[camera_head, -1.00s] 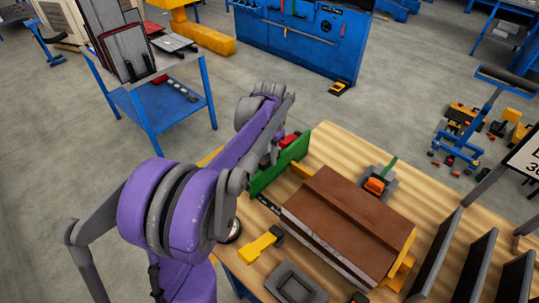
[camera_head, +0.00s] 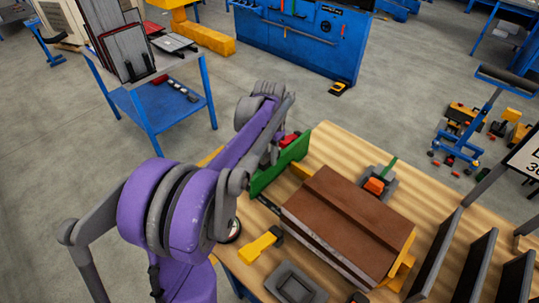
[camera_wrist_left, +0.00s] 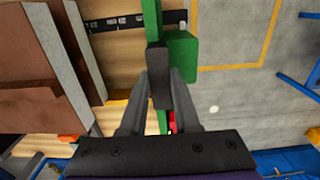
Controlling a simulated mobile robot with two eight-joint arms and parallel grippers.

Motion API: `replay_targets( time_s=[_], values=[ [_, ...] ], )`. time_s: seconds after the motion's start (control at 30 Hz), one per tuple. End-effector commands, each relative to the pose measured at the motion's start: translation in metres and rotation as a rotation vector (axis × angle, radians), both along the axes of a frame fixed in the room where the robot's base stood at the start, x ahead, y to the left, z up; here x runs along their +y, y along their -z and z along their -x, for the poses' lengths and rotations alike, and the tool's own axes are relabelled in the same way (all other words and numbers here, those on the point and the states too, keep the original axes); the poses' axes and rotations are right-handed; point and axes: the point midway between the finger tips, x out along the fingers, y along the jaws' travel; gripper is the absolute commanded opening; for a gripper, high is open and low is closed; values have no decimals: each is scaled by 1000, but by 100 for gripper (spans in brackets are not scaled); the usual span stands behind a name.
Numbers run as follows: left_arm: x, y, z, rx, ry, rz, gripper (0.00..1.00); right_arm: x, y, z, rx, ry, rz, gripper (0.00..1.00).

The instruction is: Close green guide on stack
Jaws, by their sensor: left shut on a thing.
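The green guide (camera_head: 281,166) stands upright on the wooden table, to the left of the stack and apart from it. It also shows in the left wrist view (camera_wrist_left: 152,22), where a gap of table separates it from the stack. The stack (camera_head: 345,218) is a brown layered block on the table; its brown side shows in the left wrist view (camera_wrist_left: 25,58). My left gripper (camera_wrist_left: 160,85) is shut on the green guide's part between its fingers. My right gripper is not in view.
A yellow clamp (camera_head: 262,244) and a grey tray (camera_head: 296,284) lie in front of the stack. A grey fixture with an orange block (camera_head: 374,186) is behind it. Dark upright panels (camera_head: 466,262) stand at the right.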

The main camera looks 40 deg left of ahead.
Motion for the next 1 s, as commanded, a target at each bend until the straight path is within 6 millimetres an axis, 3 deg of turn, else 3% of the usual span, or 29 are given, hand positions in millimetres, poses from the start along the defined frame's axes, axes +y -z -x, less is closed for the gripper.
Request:
replay_targets(
  time_s=[0.17, 0.5, 0.9, 0.93, 1.0],
  values=[
    [-7, 0, 0, 1, 2, 0, 0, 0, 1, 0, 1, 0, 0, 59],
    [-78, 1, 6, 1, 5, 2, 0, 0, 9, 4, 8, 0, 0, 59],
    [-85, -1, 7, -1, -1, -1, 0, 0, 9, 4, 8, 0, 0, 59],
    [-85, 0, 7, -1, -1, -1, 35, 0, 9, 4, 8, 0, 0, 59],
    [-85, 0, 7, -1, -1, 0, 48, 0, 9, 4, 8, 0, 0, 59]
  ],
)
